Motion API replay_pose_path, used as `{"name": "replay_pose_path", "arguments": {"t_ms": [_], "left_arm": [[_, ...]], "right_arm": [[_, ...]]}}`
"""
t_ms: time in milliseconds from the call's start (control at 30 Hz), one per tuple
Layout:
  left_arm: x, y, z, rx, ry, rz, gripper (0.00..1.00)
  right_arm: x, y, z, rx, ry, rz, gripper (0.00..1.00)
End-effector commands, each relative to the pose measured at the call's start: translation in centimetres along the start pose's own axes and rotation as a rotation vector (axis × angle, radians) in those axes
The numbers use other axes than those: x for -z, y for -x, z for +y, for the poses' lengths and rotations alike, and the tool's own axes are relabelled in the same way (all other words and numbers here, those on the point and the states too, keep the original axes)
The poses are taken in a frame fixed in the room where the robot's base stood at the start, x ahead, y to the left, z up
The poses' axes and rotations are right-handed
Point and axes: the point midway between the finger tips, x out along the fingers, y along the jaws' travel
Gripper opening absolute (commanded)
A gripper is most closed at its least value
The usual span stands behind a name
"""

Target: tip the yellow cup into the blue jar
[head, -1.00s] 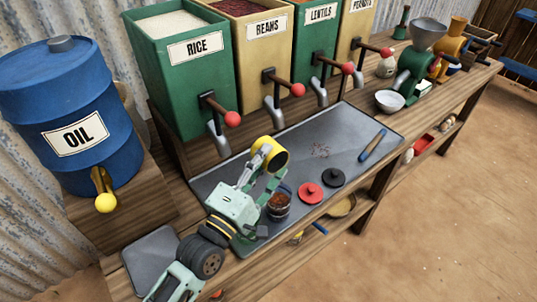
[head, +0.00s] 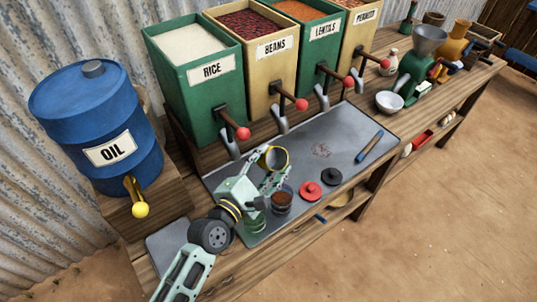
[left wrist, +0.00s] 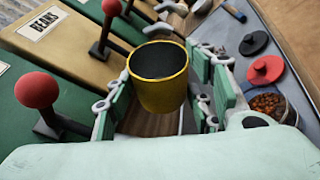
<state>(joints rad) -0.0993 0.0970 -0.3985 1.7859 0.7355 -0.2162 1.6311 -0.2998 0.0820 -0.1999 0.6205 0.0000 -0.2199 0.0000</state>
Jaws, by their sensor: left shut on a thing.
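My left gripper (head: 272,176) is shut on the yellow cup (left wrist: 160,96) and holds it above the tray. In the head view the cup (head: 264,160) shows its dark mouth. In the left wrist view its inside looks dark, with no contents visible. A clear, bluish-rimmed jar (head: 281,203), which seems to be the blue jar, stands just right of and below the gripper, with reddish-brown bits in it. The jar also shows at the right of the left wrist view (left wrist: 291,112). The cup is not over the jar. My right gripper is out of view.
A greenish jar (head: 254,225) stands close by, partly behind my arm. A red lid (head: 311,191) and a black lid (head: 331,177) lie on the grey tray (head: 290,152), with scattered bits and a blue-handled tool (head: 369,146). Dispenser levers (head: 243,133) stick out behind.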

Motion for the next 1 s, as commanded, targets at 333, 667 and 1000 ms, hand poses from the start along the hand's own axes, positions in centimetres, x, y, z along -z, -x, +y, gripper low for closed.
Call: {"name": "replay_pose_path", "arguments": {"t_ms": [333,667,1000], "left_arm": [[0.4,-0.1,-0.3,0.099,0.281,0.063,0.17],[1.4,-0.3,-1.1,0.202,0.561,0.126,0.17],[2.4,-0.6,-1.5,0.282,0.782,0.173,0.17]], "right_arm": [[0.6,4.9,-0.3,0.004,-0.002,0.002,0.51],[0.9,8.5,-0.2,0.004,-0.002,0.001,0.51],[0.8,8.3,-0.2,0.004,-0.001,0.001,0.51]]}}
